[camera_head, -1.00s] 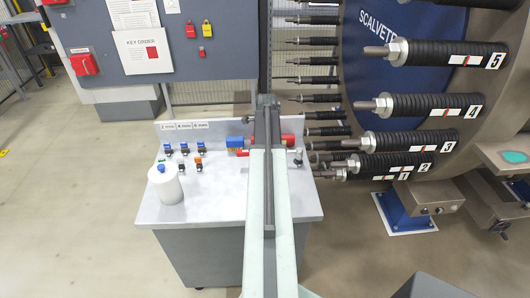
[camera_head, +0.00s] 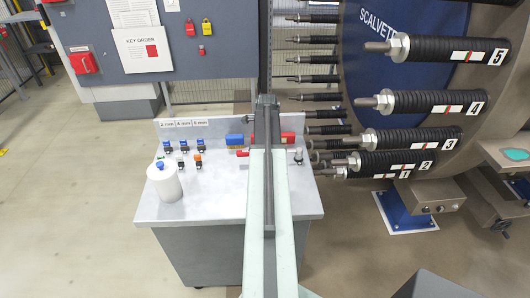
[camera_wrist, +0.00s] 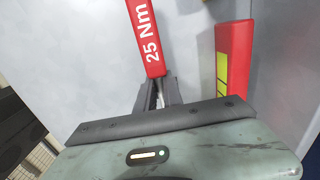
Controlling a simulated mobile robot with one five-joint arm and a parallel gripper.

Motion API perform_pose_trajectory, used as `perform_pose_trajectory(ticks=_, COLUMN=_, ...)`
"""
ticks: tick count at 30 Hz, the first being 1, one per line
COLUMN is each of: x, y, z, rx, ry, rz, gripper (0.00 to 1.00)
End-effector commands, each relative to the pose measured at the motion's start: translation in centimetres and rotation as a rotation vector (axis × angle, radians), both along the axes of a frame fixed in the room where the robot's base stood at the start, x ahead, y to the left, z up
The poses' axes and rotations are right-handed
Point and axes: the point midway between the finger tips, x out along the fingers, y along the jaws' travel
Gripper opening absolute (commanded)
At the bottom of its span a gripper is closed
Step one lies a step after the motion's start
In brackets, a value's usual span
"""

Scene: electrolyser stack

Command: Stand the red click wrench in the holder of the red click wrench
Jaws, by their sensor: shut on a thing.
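The red click wrench (camera_wrist: 147,38), marked "25 Nm", runs up and left from the fingers of my gripper (camera_wrist: 158,88) in the wrist view. My gripper is shut on it. In the head view my arm hides the jaws and most of the grip area; a short red piece (camera_head: 243,153) shows left of the arm. A red block (camera_wrist: 234,45) with a yellow-green label stands right of the wrench in the wrist view, apart from it. It seems to match the red block (camera_head: 288,137) at the cart's back. I cannot tell whether this is the wrench's holder.
The grey cart top (camera_head: 225,208) is clear in front. A white bottle (camera_head: 164,183) stands at its left, several small coloured fittings (camera_head: 183,147) behind it. A blue block (camera_head: 234,138) is at the back. The stack (camera_head: 430,140) with black rods borders the right.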

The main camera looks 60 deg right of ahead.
Motion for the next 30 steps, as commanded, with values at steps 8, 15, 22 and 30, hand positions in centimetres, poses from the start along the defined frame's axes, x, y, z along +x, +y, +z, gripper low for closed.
perform_pose_trajectory(ticks=8, x=0.0, y=0.0, z=-0.6, rx=0.0, ry=0.0, rz=0.0, gripper=0.0)
perform_pose_trajectory(ticks=15, x=0.0, y=0.0, z=-0.6, rx=0.0, ry=0.0, rz=0.0, gripper=0.37)
perform_pose_trajectory(ticks=22, x=0.0, y=0.0, z=-0.6, rx=0.0, ry=0.0, rz=0.0, gripper=0.37)
perform_pose_trajectory(ticks=30, x=-0.1, y=0.1, z=1.2, rx=0.0, ry=0.0, rz=0.0, gripper=0.37)
